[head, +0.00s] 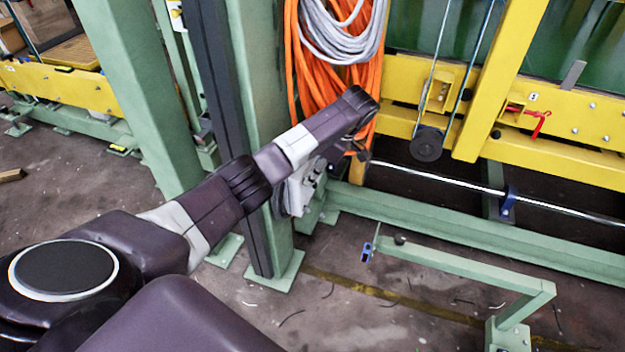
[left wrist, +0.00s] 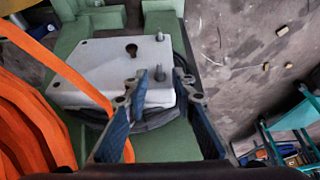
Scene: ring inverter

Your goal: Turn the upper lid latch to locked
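A pale grey box lid (left wrist: 105,72) shows in the left wrist view, with a dark keyhole-shaped opening near its far edge. Two short upright metal pegs stand along its right side, an upper peg (left wrist: 159,38) and a lower peg (left wrist: 159,72). I cannot tell which part is the upper lid latch or how it is turned. My left gripper (left wrist: 161,84) is open, its fingertips apart over the lid's near right part, around the lower peg in the picture; contact cannot be told. In the head view the box (head: 298,190) is partly hidden behind my left arm. My right gripper is not in view.
Orange hoses (head: 300,60) and a grey cable coil (head: 345,35) hang beside the green column (head: 262,110). A low green rail (head: 460,262) stands at the right. Open floor lies in front.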

